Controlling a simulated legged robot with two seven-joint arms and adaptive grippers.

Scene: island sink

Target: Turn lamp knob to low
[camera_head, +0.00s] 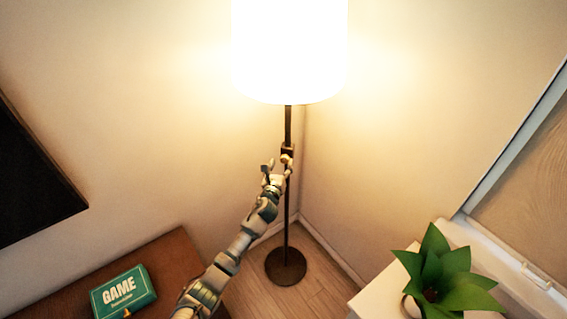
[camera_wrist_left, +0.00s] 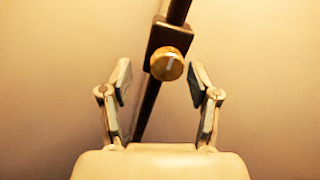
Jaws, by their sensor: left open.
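A floor lamp with a glowing white shade (camera_head: 289,50) stands in the room corner on a thin dark pole (camera_head: 287,215). A small dark box on the pole carries the lamp knob (camera_wrist_left: 167,65), a round brass-coloured dial with a pale mark pointing up and slightly right. My left gripper (camera_head: 277,164) is raised in front of the pole at the height of the box. In the left wrist view its two fingers (camera_wrist_left: 161,82) are spread open on either side of the knob, with gaps on both sides; I see no contact. My right gripper is not in view.
A brown table (camera_head: 165,262) with a green game box (camera_head: 123,291) is at lower left. A white cabinet (camera_head: 370,296) with a green plant (camera_head: 445,275) is at lower right. A dark panel (camera_head: 30,175) hangs on the left wall. The lamp's round base (camera_head: 285,267) rests on the wood floor.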

